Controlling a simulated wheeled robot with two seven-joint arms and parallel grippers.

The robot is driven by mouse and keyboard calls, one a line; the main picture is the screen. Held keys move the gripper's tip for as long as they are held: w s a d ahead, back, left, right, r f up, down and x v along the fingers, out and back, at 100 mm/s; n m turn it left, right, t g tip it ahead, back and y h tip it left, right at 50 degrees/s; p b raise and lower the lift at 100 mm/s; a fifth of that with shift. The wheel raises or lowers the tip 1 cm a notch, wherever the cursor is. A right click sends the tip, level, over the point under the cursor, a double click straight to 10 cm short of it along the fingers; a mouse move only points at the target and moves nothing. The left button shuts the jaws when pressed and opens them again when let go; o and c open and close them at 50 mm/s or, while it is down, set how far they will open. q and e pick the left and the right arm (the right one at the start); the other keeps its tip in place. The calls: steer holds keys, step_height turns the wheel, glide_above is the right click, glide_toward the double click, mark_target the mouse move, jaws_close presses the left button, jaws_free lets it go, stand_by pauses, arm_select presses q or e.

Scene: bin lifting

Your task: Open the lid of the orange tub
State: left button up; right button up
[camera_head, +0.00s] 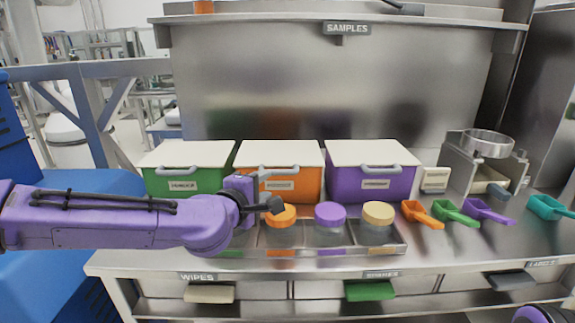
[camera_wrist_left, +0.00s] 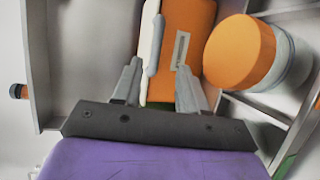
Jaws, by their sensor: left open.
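The orange tub (camera_head: 309,186) stands on the bench between the green and purple tubs. Its white lid (camera_head: 280,152) is closed and has a grey handle (camera_head: 279,170) at the front edge. My left gripper (camera_head: 268,196) is in front of the tub's left half, low before its front face, and hides part of it. In the left wrist view the open gripper (camera_wrist_left: 158,82) faces the orange front (camera_wrist_left: 195,22), with the white lid edge (camera_wrist_left: 148,35) and handle beyond the fingertips. No contact with the handle is clear.
An orange-capped jar (camera_head: 282,214) stands close to my left gripper, in a tray with purple-capped (camera_head: 330,216) and tan-capped (camera_head: 378,214) jars. Green (camera_head: 188,182) and purple (camera_head: 370,190) tubs flank the orange one. Coloured scoops (camera_head: 455,214) lie to the right. A shelf overhangs behind.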

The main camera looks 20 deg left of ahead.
mark_target(280, 174)
arm_select(q)
steer(key=x, duration=1)
steer(key=shift+w+r, duration=0.25)
jaws_close()
